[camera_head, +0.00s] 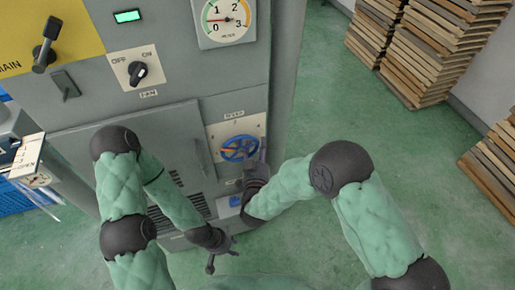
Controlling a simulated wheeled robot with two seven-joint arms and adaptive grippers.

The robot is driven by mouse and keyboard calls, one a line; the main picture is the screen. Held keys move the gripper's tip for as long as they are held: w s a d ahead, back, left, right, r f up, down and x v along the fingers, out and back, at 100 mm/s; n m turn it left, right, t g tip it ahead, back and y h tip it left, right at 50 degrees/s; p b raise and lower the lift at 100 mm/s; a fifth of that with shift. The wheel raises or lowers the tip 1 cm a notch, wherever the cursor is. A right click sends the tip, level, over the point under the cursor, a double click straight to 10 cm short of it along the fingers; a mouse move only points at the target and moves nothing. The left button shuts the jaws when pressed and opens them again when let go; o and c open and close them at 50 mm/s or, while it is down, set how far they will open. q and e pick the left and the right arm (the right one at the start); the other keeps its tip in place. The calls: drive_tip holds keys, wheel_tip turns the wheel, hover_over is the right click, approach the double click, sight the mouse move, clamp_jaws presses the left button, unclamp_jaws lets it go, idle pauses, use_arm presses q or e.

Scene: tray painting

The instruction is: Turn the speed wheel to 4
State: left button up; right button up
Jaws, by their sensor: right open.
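The blue speed wheel (236,148) is on a cream plate low on the right of the grey cabinet's front. A small orange mark shows at its left side. The number it points to is too small to read. My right gripper (255,160) is open at the wheel's lower right and partly overlaps it in the picture; I cannot tell whether it touches. My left gripper (223,257) is open and empty, low in front of the cabinet, below the wheel.
The grey cabinet (115,112) also bears a round gauge (226,20), a black FAN knob (138,72), a MAIN lever (46,46) and a lit green display (127,16). Stacks of wooden boards (440,45) stand at the right. The green floor (330,110) between is clear.

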clamp_jaws()
drive_tip(key=shift+f+m, duration=0.25)
drive_tip(key=shift+m, duration=0.05)
idle(0.7)
